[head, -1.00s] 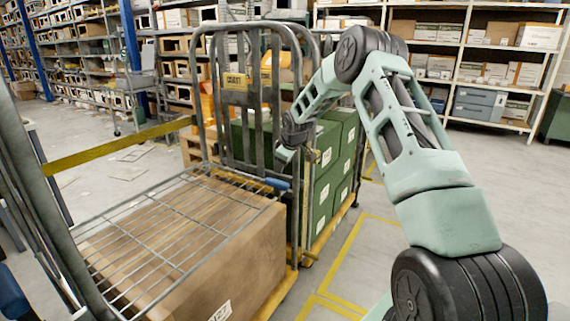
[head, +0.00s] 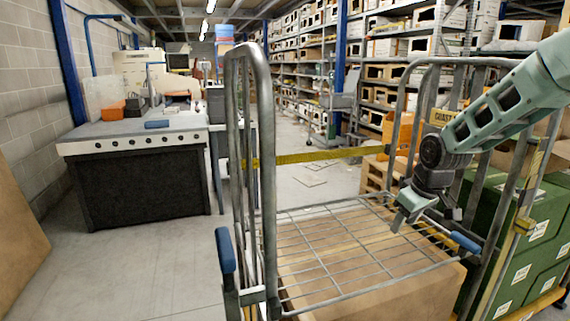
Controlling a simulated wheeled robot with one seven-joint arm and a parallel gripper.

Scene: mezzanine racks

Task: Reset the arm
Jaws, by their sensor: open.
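My arm enters from the right in the head view and reaches left over the trolley. My gripper (head: 412,205) hangs at its end, above the right part of the wire shelf (head: 330,245) of the cage trolley. Its jaws look empty and apart; nothing is seen held in them. A large cardboard box (head: 390,293) sits under the wire shelf.
The trolley's upright tube frame (head: 262,150) stands in front, with a yellow strap (head: 310,157) across it. Green crates (head: 525,240) are stacked at the right. A workbench (head: 135,135) stands at the left. Free floor (head: 150,255) lies between the bench and the trolley.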

